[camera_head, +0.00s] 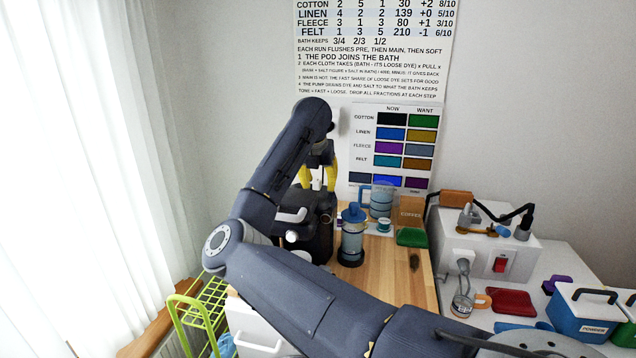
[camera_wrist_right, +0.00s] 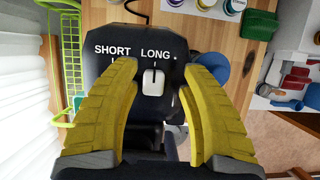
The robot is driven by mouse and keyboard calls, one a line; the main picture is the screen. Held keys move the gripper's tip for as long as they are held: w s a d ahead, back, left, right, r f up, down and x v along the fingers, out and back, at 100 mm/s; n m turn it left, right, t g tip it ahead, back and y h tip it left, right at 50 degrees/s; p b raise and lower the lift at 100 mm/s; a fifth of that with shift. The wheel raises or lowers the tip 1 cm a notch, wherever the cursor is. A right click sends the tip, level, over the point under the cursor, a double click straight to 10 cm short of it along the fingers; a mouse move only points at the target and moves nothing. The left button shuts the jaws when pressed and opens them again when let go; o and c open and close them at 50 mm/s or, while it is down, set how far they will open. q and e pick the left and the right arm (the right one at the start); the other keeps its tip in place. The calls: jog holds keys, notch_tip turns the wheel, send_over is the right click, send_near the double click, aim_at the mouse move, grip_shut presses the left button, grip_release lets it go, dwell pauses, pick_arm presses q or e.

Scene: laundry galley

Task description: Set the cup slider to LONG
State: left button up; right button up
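The black coffee machine (camera_head: 318,228) stands at the left end of the wooden counter. In the right wrist view its dark top panel (camera_wrist_right: 105,72) carries the words SHORT on the left and LONG on the right. The cup slider (camera_wrist_right: 153,83) is a small white knob below the word LONG. My right gripper (camera_head: 318,178) points down over the machine. In its wrist view the yellow fingers (camera_wrist_right: 158,92) are spread, one on each side of the knob with gaps between. My left gripper is not in view.
A blue-lidded press (camera_head: 352,238), a glass jug (camera_head: 382,200) and a coffee box (camera_head: 411,212) stand right of the machine. A green rack (camera_head: 200,312) stands at lower left. A white unit (camera_head: 482,250) with a red switch stands at right. The counter's front right is mostly clear.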

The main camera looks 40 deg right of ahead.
jog(key=shift+a+r, duration=0.25)
jog(key=shift+r, duration=0.2)
jog(key=v, duration=1.1)
jog(key=shift+s+d, duration=0.1)
